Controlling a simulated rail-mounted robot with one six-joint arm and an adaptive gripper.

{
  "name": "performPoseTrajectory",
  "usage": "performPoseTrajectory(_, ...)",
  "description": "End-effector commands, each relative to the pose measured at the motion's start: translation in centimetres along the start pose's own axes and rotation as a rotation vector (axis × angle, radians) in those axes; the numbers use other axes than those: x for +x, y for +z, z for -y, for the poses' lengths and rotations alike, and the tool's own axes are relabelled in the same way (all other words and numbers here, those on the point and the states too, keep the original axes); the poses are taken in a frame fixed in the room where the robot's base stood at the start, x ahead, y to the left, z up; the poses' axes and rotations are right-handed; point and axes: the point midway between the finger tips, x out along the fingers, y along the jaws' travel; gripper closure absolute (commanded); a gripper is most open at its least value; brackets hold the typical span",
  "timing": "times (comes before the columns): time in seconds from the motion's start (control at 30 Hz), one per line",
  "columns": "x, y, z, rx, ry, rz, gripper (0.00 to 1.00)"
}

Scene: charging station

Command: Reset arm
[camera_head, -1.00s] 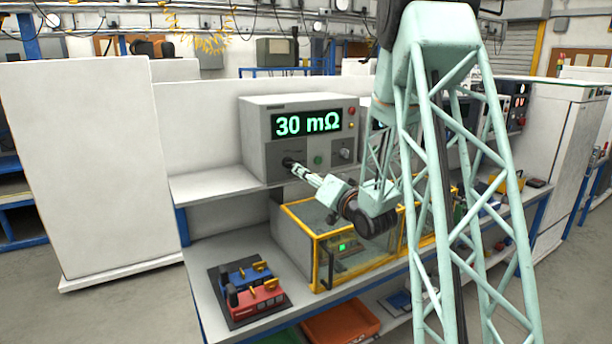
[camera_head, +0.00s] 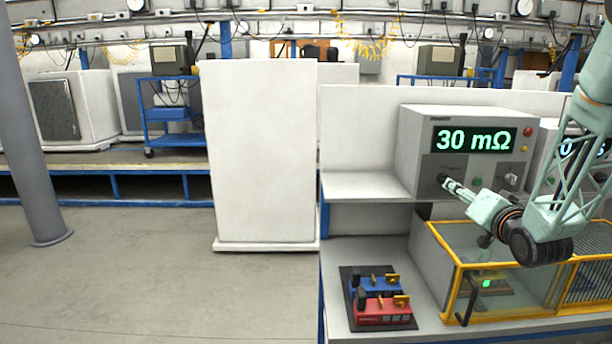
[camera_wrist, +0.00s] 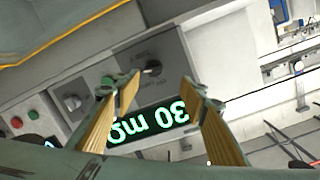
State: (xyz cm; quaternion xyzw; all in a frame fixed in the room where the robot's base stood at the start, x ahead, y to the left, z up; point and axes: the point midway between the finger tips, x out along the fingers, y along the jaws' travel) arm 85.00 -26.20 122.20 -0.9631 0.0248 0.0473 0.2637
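My gripper (camera_head: 452,186) is in front of the grey meter (camera_head: 415,150), at the left black knob on its lower front. In the wrist view my gripper (camera_wrist: 158,88) is open, with its two yellow-lined fingers apart. The black knob (camera_wrist: 152,68) shows just beyond and between the fingertips, and nothing is held. Whether a finger touches the knob I cannot tell. The meter's green display (camera_head: 474,139) reads 30 mΩ and appears upside down in the wrist view (camera_wrist: 150,124).
A yellow-framed clear case (camera_head: 450,250) stands below my gripper. Blue (camera_head: 372,285) and red (camera_head: 383,313) devices lie on a black mat on the lower bench. A second display unit stands right of the meter. Open floor (camera_head: 130,270) lies left, beyond the white panel (camera_head: 262,150).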

Motion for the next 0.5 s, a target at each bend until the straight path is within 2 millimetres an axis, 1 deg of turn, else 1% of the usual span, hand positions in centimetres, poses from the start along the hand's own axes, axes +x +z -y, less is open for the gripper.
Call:
performPoseTrajectory(0.03, -0.3, -0.2, 0.7, -0.014, 0.011, 0.010, 0.61)
performPoseTrajectory(0.1, -0.7, -0.3, 1.3, -0.035, 0.030, 0.027, 0.61)
performPoseTrajectory(0.37, -2.5, -0.4, 3.4, -0.103, 0.098, 0.094, 0.61)
performPoseTrajectory(0.5, -3.8, -0.3, 4.4, -0.136, 0.133, 0.131, 0.61)
